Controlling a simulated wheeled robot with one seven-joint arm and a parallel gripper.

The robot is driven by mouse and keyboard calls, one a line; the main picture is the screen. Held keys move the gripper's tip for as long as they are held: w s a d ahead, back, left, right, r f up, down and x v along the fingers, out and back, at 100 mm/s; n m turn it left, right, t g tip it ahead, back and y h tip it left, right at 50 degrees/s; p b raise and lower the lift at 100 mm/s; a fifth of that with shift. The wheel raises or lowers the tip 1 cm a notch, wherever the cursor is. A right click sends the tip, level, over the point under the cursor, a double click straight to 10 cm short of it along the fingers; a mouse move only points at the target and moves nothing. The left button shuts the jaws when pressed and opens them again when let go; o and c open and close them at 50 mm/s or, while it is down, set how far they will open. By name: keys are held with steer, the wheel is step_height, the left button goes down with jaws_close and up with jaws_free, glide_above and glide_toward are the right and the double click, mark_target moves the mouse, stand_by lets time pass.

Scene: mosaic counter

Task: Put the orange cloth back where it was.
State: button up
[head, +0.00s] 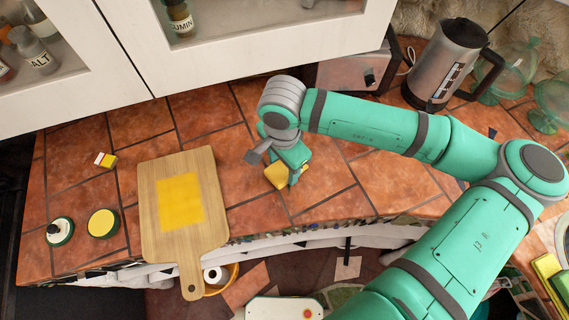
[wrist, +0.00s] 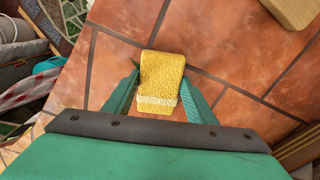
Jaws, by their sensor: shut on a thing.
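My gripper (head: 287,178) points down over the tiled counter, to the right of the cutting board. It is shut on a yellow-orange piece that I take for the orange cloth (head: 276,177). In the wrist view the cloth (wrist: 162,72) lies between the two green fingers, with a paler band along its near edge. I cannot tell whether it touches the tiles. The wooden cutting board (head: 205,165) lies flat with a flat yellow square (head: 180,200) on it. I cannot tell whether that square is a cloth or a mark.
A steel kettle (head: 440,65) and a toaster (head: 350,73) stand at the back right. A yellow-topped round tin (head: 102,223), a small bottle (head: 60,231) and a small box (head: 105,160) are at the left. White cabinets hang over the back. Tiles around the gripper are clear.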

mark_target(285, 168)
steer(key=shift+d, duration=0.1)
steer(key=o, duration=1.1)
steer(key=shift+d+f, duration=0.1)
steer(key=shift+f, duration=0.05)
steer(key=shift+o, duration=0.2)
step_height(285, 168, up, 12)
